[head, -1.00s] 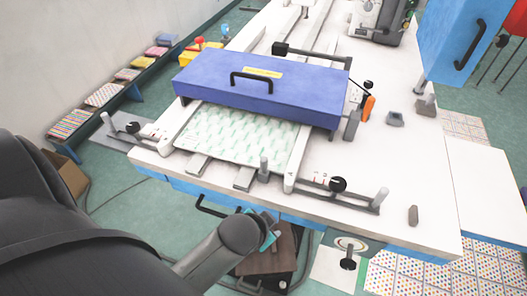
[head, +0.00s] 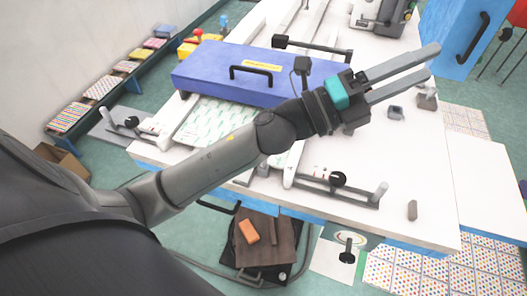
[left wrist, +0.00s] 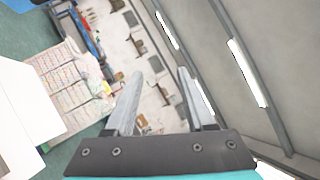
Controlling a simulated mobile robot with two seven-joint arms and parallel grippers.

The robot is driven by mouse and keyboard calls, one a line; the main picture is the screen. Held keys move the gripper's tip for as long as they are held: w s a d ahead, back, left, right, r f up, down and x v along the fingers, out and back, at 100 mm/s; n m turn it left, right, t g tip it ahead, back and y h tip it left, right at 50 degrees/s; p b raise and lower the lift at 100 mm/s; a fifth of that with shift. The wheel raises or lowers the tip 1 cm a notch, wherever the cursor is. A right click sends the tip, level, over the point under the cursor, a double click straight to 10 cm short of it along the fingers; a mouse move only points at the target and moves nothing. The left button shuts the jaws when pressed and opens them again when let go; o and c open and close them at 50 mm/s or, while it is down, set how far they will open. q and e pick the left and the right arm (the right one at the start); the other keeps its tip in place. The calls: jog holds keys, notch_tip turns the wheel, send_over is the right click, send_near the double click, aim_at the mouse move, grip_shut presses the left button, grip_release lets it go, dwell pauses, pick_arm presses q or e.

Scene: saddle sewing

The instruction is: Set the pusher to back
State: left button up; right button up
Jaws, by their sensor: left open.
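I cannot tell for sure which part is the pusher. A long blue-violet block (head: 215,80) with a black handle (head: 250,74) and yellow label lies across the white machine table, over a patterned sheet (head: 205,120). A black knob (head: 337,179) on a grey bar with red marks is at the table's front right; a similar black knob (head: 132,122) is at the front left. My left gripper (head: 432,61) is open and empty, raised over the table's right side, pointing right. Its fingers also show apart in the left wrist view (left wrist: 159,76). My right gripper is not in view.
My left forearm covers part of the sheet and the block's right end. A large blue box (head: 455,35) stands at the back right. A round dial with a black lever (head: 347,248) hangs at the front.

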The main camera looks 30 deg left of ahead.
pick_arm(q)
jog(key=s+d+f+m+g+y, duration=0.1)
jog(key=s+d+f+m+g, duration=0.15)
jog(key=m+g, duration=0.55)
jog(key=s+d+f+m+g, duration=0.2)
jog(key=s+f+m+g, duration=0.2)
jog(key=m+g, duration=0.5)
jog(key=w+a+f+m+t+y, duration=0.1)
jog(key=a+f+m+y, duration=0.65)
jog(key=a, duration=0.65)
jog(key=w+a+n+y, duration=0.1)
jog(key=a+n+y, duration=0.1)
jog(key=a+y, duration=0.8)
jog(key=shift+h, duration=0.85)
jog(key=f, duration=0.5)
jog(key=a+f, duration=0.1)
jog(key=f, duration=0.4)
jog(key=a+f, duration=0.1)
jog(key=f, duration=0.4)
jog(key=shift+w+b, duration=0.2)
jog(key=shift+b, duration=0.15)
jog(key=shift+r, duration=0.1)
grip_shut()
